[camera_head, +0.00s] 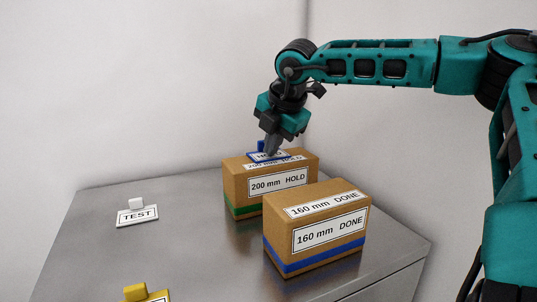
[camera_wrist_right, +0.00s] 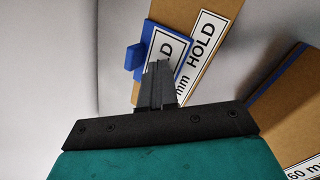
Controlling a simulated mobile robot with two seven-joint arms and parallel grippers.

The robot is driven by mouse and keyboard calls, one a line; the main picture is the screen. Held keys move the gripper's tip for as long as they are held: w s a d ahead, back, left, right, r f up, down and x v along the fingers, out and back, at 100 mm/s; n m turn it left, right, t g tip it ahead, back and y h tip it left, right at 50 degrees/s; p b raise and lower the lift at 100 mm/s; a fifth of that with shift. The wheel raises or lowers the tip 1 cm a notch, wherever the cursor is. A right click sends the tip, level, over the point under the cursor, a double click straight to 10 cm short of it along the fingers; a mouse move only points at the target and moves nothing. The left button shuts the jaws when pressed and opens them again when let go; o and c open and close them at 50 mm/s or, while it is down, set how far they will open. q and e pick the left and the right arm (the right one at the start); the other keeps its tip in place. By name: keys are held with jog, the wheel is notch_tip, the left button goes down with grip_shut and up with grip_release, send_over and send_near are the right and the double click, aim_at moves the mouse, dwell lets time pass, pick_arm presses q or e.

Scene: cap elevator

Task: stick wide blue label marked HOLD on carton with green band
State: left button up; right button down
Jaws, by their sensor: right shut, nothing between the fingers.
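The carton with the green band (camera_head: 240,211) stands at the back of the metal table, marked "200 mm HOLD" on its front and top. The blue-edged HOLD label (camera_head: 254,157) lies on the carton's top, beside the printed top text and partly over it in the head view. Its blue grip tab (camera_wrist_right: 133,57) stands up at its outer edge. My right gripper (camera_head: 268,154) is shut and empty, its fingertips (camera_wrist_right: 158,66) over the label's face, partly hiding its letters. Whether the fingertips touch the label I cannot tell. My left gripper is not in view.
A carton with a blue band (camera_head: 318,257), marked "160 mm DONE", stands close in front and to the right. A white TEST label (camera_head: 137,217) and a yellow label (camera_head: 146,295), cut off by the frame, lie on the left of the table (camera_head: 190,250). The table between is clear.

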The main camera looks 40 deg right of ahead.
aim_at(272, 158)
jog(key=shift+r+p, duration=1.15)
jog(key=shift+r, duration=1.35)
